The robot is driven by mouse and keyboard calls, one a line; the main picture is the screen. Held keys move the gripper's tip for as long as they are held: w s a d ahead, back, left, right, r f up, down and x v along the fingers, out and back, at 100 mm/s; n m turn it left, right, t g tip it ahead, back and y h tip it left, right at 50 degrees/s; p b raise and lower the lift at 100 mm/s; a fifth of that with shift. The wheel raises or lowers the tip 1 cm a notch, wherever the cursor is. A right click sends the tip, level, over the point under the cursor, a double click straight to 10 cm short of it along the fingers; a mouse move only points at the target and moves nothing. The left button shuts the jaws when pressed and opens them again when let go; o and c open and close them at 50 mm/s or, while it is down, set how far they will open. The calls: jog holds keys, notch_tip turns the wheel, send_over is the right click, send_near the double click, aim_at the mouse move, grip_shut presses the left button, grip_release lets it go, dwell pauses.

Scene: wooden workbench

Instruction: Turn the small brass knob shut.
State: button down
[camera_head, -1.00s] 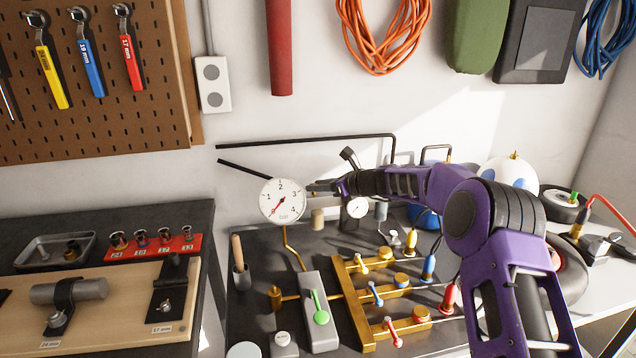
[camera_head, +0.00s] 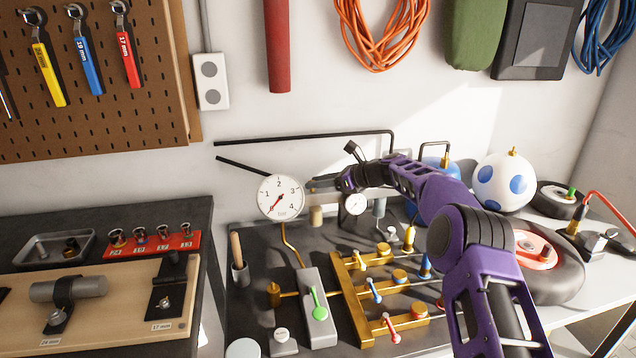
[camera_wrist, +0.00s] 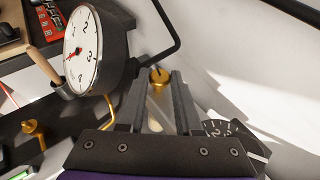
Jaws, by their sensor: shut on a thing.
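The small brass knob (camera_wrist: 159,76) shows between my fingertips in the wrist view, round with a dark mark on its face. My gripper (camera_wrist: 158,83) is shut on it, one finger on each side. In the head view my gripper (camera_head: 312,184) is just right of the large white gauge (camera_head: 281,197), and the knob is hidden there. The gauge needle points to the lower left. The gauge face (camera_wrist: 82,47) also shows at the left of the wrist view.
Below my arm are a brass manifold (camera_head: 345,290) with colored levers and a grey block with a green lever (camera_head: 318,307). A small gauge (camera_head: 355,204) is close under my wrist.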

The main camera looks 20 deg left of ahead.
jog(key=shift+r, duration=0.1)
jog(key=c, duration=0.6)
grip_release()
jog(key=v, duration=1.7)
jog(key=shift+d+b, duration=0.2)
jog(key=shift+b, duration=0.1)
jog(key=shift+s, duration=0.1)
